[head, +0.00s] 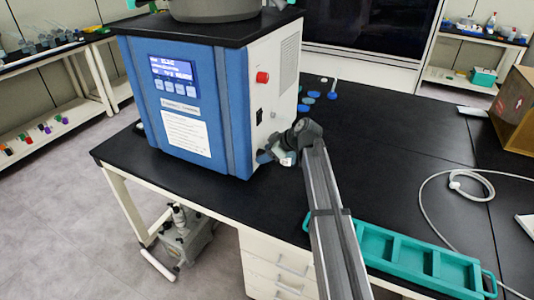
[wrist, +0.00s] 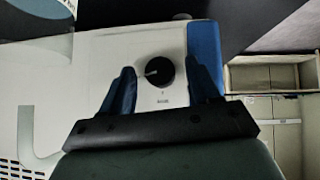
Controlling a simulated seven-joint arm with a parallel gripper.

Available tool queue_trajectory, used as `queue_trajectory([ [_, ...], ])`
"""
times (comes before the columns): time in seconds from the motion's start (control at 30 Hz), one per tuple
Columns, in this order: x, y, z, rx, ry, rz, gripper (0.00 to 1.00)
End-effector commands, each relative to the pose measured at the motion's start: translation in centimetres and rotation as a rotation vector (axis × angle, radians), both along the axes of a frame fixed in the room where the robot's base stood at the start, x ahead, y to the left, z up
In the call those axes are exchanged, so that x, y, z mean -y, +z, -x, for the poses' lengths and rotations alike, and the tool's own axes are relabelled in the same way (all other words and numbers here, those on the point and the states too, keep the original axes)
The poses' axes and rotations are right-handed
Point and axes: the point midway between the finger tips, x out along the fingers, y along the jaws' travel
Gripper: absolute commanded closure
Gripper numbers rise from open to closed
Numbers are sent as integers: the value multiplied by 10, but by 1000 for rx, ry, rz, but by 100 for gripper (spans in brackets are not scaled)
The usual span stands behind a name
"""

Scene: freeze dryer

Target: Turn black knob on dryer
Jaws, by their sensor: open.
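The freeze dryer (head: 195,100) is a blue and white box standing on the black bench. In the wrist view its black round knob (wrist: 159,72) sits on the white side panel, with a light pointer mark on its face. My gripper (wrist: 160,80) faces this panel with its two blue fingers open, one on each side of the knob. Gaps show between the fingers and the knob. In the head view my gripper (head: 277,156) is close to the lower right side of the dryer, and the knob is hidden there.
A red button (head: 262,77) and a small black switch (head: 259,116) are higher on the same panel. A teal tray (head: 400,252) lies at the bench front, right of my arm. Blue round pieces (head: 308,100) lie behind. A white cable (head: 430,190) loops at right.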

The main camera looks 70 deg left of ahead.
Motion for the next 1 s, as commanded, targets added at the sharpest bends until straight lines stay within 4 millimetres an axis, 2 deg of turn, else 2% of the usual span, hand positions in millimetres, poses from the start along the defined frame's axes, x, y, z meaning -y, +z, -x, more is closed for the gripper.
queue_trajectory([
  [0.27, -1, -1, 0, 0, 0, 0, 39],
  [0.87, 0, -1, 0, 0, 0, 0, 94],
  [1.0, -2, -1, -1, -18, -1, 17, 95],
])
